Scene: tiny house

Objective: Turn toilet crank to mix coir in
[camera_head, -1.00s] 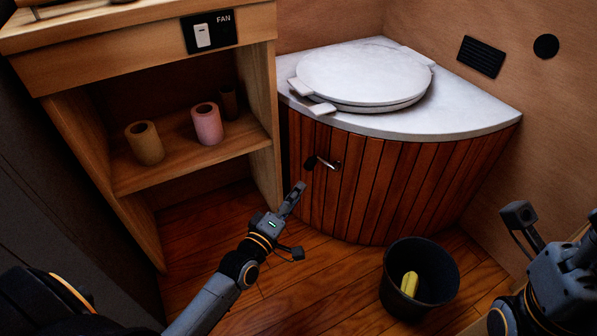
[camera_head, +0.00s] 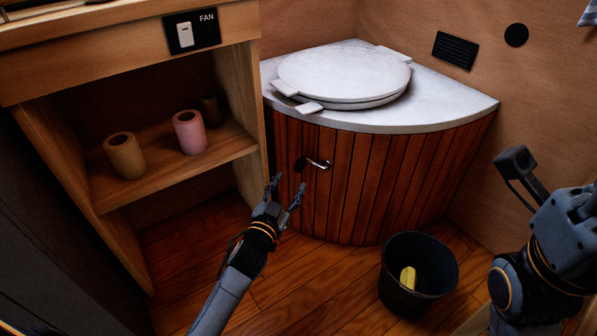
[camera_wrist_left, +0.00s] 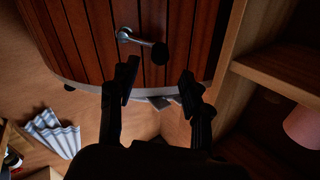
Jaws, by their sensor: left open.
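The toilet is a corner cabinet with a front of reddish wooden slats (camera_head: 380,185) and a closed white lid (camera_head: 345,74) on a white top. Its metal crank (camera_head: 318,163) with a dark knob (camera_head: 299,165) sticks out of the front. My left gripper (camera_head: 286,186) is open and empty, just below the knob and apart from it. In the left wrist view the crank (camera_wrist_left: 136,40) and its dark knob (camera_wrist_left: 160,53) lie just beyond the two open fingers (camera_wrist_left: 158,82). My right arm shows at the right edge, but its fingertips are not clearly visible.
A black bucket (camera_head: 387,280) with a yellow thing (camera_head: 408,277) inside stands on the floor, right of my left gripper. A wooden shelf (camera_head: 170,168) at left holds rolls. A striped cloth (camera_wrist_left: 52,134) shows in the left wrist view.

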